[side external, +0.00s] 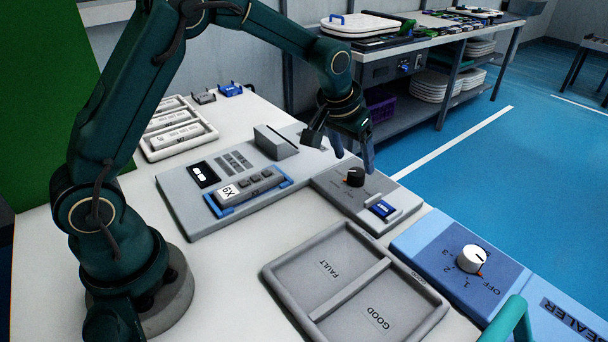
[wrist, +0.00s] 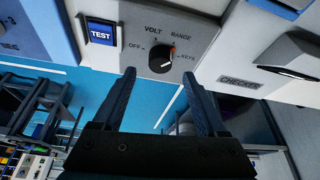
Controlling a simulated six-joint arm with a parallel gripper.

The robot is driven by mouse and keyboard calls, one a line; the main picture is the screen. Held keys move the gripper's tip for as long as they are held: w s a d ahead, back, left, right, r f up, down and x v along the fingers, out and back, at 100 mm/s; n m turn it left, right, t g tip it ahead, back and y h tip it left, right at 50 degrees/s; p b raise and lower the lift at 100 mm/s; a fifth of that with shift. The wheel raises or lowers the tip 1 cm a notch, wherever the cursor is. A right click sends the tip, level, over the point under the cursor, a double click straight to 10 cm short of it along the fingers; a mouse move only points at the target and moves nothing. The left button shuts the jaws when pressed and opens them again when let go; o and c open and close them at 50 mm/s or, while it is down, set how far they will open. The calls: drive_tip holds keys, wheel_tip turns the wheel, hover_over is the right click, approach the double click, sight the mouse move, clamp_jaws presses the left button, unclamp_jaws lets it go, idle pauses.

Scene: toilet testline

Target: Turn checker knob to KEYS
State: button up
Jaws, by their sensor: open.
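The black checker knob (wrist: 161,61) stands on the grey checker panel (wrist: 210,27) in the wrist view. Labels OFF, VOLT, RANGE and KEYS surround it. Its orange-tipped pointer mark points up and right, roughly toward RANGE; KEYS is at its right. In the side view the knob (side external: 355,177) sits on the checker box (side external: 328,183). My gripper (wrist: 158,75) is open, with its fingertips apart below and either side of the knob. In the side view my gripper (side external: 353,160) points down close to the knob. I cannot tell whether a finger touches it.
A blue TEST button (wrist: 102,32) is beside the knob. A keypad unit (side external: 205,185) adjoins the box at left. A FAULT/GOOD tray (side external: 285,299) lies in front. A blue sealer box with a white dial (side external: 470,259) stands at right.

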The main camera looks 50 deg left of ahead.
sight(357, 172)
drive_tip(key=shift+x, duration=2.2)
clamp_jaws()
